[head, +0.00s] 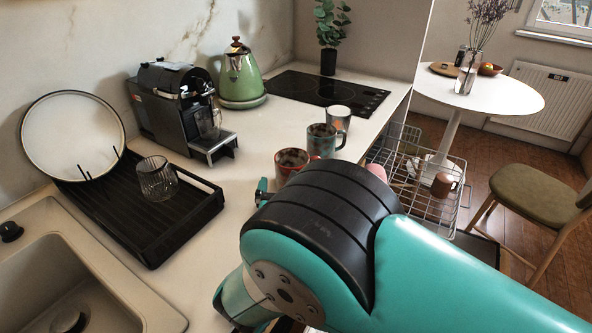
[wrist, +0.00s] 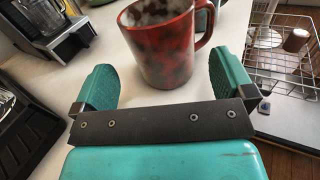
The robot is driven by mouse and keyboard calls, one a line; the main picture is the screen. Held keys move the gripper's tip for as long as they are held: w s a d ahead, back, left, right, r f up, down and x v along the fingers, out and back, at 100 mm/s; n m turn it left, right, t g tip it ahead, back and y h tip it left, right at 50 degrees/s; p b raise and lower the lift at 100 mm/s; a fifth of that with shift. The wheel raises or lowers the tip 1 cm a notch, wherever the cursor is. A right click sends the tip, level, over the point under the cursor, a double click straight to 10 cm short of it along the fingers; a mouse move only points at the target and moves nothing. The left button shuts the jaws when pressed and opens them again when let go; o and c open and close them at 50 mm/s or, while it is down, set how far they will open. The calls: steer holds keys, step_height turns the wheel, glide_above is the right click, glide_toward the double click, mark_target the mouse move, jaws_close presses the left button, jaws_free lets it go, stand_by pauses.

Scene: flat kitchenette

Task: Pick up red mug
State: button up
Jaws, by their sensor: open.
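The red mug (wrist: 162,45), mottled red and dark, stands upright on the counter in the wrist view, its handle pointing right. It sits just ahead of my gripper (wrist: 170,84), whose two green fingers are spread apart, one on each side of the mug's near part. The fingers do not appear to close on it. In the head view the red mug (head: 290,163) shows only in its upper part, behind my arm. My gripper is mostly hidden by my arm there; a bit of a green finger shows left of the mug.
A teal mug (head: 322,139) and a pale patterned mug (head: 338,118) stand behind the red mug. A wire basket (head: 419,178) is to the right, past the counter edge. A black drying rack (head: 150,222) with a glass (head: 156,180) and a coffee machine (head: 178,105) are to the left.

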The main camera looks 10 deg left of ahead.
steer(key=w, duration=0.3)
steer(key=w+p, duration=0.1)
steer(key=w, duration=0.1)
steer(key=shift+w+a, duration=0.2)
steer(key=shift+a, duration=0.15)
steer(key=c, duration=1.1)
steer(key=shift+r, duration=0.15)
steer(key=shift+r+m+b, duration=1.35)
steer(key=shift+r+m, duration=0.15)
steer(key=shift+r, duration=1.8)
steer(key=shift+r+m+b, duration=1.3)
steer(key=shift+r+m, duration=0.2)
steer(key=shift+r, duration=1.8)
steer(key=shift+r+m+b, duration=1.35)
steer(key=shift+r+m, duration=0.15)
steer(key=shift+r, duration=1.8)
